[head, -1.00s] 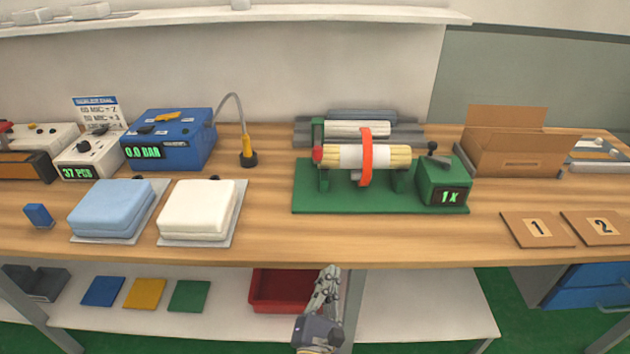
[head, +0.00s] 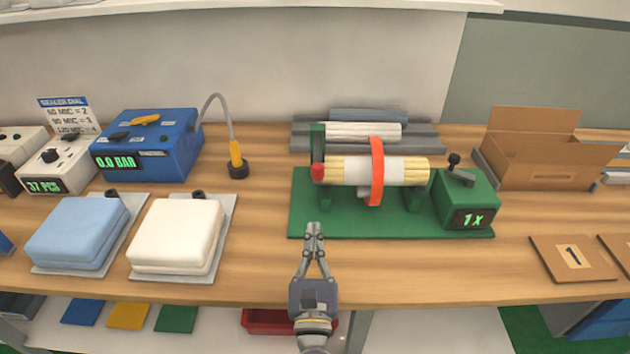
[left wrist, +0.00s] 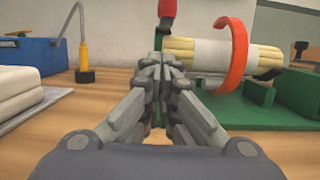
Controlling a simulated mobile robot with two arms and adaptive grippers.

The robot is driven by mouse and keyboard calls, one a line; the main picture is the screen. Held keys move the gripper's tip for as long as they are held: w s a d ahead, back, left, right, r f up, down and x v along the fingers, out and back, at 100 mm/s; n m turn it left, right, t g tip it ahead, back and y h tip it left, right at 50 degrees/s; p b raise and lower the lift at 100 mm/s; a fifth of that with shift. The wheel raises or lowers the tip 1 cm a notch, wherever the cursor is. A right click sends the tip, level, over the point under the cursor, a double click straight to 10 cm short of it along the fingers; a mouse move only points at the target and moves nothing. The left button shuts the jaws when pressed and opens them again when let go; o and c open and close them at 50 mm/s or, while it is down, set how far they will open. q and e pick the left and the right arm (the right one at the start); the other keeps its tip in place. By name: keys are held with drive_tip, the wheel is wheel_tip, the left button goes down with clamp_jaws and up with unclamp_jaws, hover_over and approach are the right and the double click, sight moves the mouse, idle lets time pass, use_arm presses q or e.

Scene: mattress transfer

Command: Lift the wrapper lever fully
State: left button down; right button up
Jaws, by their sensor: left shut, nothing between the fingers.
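The wrapper has a green base (head: 305,215) holding a pale roll (head: 400,170) with an orange ring (head: 376,185) around it. At its left end is a green upright (head: 317,140) with a red knob (head: 317,173). A green box (head: 480,195) at its right end carries a small dark lever with a ball tip (head: 454,160) and a display reading 1X. My left gripper (head: 314,228) is shut and empty, in front of the base's left part and below the red knob. In the left wrist view the red knob (left wrist: 167,10) shows beyond the fingertips. My right gripper is not in view.
A white folded pad (head: 175,230) and a blue one (head: 75,230) lie to the left. Behind them stand a blue pump box (head: 150,145) and a hose nozzle (head: 236,160). A cardboard box (head: 545,165) stands to the right. Bare table lies in front of the wrapper.

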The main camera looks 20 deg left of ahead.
use_arm(q)
drive_tip(key=shift+w, duration=0.1)
drive_tip(key=shift+r, duration=0.15)
drive_tip(key=shift+s+r, duration=0.1)
drive_tip(key=shift+s, duration=0.2)
drive_tip(key=shift+w+r, duration=0.1)
drive_tip(key=shift+w, duration=0.2)
drive_tip(key=p+x, duration=0.3)
drive_tip(key=x, duration=0.6)
drive_tip(key=shift+w, duration=0.15)
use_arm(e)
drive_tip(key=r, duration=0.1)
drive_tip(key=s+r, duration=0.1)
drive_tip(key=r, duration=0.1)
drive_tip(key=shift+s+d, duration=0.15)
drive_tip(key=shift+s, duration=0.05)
use_arm(q)
drive_tip(key=shift+a, duration=0.15)
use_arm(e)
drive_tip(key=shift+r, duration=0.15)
